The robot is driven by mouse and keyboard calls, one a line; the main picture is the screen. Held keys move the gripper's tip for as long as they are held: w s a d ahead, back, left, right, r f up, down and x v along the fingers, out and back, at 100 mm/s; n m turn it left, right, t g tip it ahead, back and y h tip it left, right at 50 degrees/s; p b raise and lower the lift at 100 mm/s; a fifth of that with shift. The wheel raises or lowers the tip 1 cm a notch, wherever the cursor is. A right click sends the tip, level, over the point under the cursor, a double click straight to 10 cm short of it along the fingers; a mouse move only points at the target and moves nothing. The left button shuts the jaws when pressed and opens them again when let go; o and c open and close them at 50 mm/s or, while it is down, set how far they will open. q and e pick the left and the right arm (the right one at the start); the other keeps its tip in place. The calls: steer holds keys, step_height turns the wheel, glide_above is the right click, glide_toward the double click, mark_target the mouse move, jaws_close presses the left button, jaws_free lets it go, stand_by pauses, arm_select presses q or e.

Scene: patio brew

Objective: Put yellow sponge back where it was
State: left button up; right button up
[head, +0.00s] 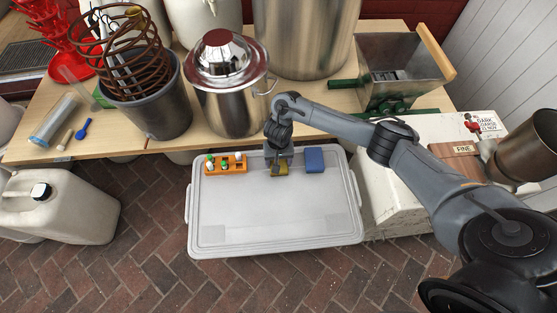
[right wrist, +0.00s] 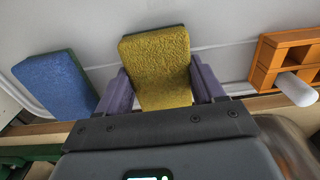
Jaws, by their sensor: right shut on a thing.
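The yellow sponge (head: 279,170) is at the back edge of the grey lidded tub (head: 275,218), between an orange rack and a blue sponge. My right gripper (head: 278,158) is shut on it from the back. In the right wrist view the yellow sponge (right wrist: 158,66) sits between the two purple-grey fingers (right wrist: 158,90), its far end sticking out past them over the pale lid. I cannot tell whether it touches the lid. My left gripper is not in view.
The blue sponge (head: 315,160) lies to the right. The orange rack (head: 226,168) with small bottles stands to the left. Behind are a lidded steel pot (head: 228,100) and a large steel vessel (head: 303,45) on the wooden table (head: 150,147). The lid's front is clear.

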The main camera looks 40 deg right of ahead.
steer(key=o, duration=1.1)
